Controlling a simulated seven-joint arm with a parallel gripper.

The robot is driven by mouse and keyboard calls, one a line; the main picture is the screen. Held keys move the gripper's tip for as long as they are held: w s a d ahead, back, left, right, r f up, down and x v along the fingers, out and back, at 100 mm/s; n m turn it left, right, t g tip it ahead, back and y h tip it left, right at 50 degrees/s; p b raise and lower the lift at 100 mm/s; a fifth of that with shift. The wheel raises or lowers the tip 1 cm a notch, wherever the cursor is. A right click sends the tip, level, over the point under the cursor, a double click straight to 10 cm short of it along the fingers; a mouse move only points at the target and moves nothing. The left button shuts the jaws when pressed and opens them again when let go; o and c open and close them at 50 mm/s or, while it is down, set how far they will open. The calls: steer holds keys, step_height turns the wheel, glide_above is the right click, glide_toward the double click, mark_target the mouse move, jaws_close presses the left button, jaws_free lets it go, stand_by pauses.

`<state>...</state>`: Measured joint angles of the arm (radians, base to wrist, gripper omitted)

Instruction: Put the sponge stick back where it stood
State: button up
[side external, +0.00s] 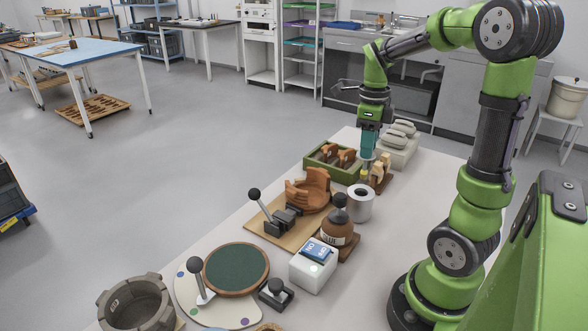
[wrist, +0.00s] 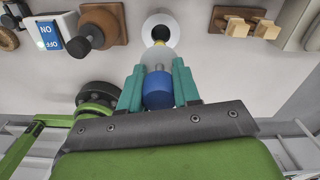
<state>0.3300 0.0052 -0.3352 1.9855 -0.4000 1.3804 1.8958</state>
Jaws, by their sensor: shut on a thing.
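My gripper (side external: 368,153) points down with its teal fingers shut on the sponge stick. In the wrist view the fingers (wrist: 158,88) press both sides of the stick's blue handle (wrist: 157,92). The stick's yellow tip (side external: 365,175) hangs below the fingers. A white cylinder (side external: 355,210) with a dark hole in its top stands just in front of the stick. In the wrist view the tip overlaps the cylinder's (wrist: 149,20) hole. In the side view the tip shows above and behind the rim, apart from the hole.
A wooden stand with pale pegs (side external: 385,170) is close beside the stick. A green tray (side external: 318,168) with sherds, a clay pot (side external: 310,192) on a board and a white switch box (side external: 312,272) are around.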

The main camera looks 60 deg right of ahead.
mark_target(365, 176)
steer(key=shift+s+f, duration=0.15)
steer(key=shift+f, duration=0.25)
steer(key=shift+d, duration=0.1)
steer(key=shift+f, duration=4.65)
steer(key=shift+f, duration=0.3)
steer(key=o, duration=0.9)
step_height(365, 176, up, 17)
steer(key=shift+f, duration=0.1)
steer(key=shift+n, duration=0.4)
